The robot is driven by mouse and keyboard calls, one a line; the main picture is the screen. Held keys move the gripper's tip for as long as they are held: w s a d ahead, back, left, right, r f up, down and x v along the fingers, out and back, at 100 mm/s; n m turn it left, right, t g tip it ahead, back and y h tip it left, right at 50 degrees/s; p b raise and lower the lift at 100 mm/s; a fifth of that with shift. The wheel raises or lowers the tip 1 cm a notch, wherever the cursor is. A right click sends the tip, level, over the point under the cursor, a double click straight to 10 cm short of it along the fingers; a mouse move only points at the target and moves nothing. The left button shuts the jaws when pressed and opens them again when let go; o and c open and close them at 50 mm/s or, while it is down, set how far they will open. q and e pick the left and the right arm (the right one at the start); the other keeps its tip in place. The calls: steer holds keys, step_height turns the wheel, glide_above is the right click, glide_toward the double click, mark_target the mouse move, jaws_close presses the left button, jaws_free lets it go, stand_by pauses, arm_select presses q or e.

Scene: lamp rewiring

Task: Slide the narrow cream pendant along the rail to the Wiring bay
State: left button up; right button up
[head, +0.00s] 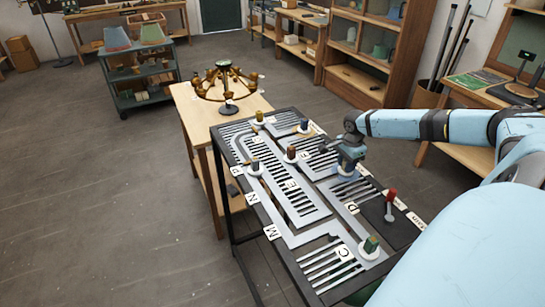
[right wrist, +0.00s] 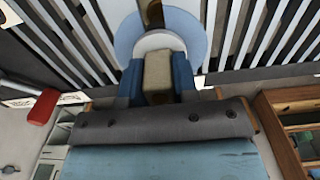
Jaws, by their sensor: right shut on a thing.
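The narrow cream pendant shows in the right wrist view as a cream block (right wrist: 158,72) on a round white disc. My right gripper (right wrist: 157,85) is shut on it, with a blue finger on each side. In the head view my right gripper (head: 349,158) stands over the right part of the slotted rail panel (head: 292,240) and mostly hides the pendant. Its white disc (head: 346,171) shows below the fingers. White letter tags mark the panel, but I cannot read a Wiring bay label. My left gripper is not in view.
Other pendants stand on the panel: yellow (head: 259,117), blue (head: 304,125), brown (head: 291,153), dark grey (head: 255,165), red (head: 390,198) and green (head: 371,243). A chandelier (head: 226,85) stands on the wooden table behind. A cart (head: 142,77) and open floor lie left.

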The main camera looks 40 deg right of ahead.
steer(key=shift+d, duration=0.1)
steer(key=o, duration=0.9)
steer(key=shift+o, duration=0.2)
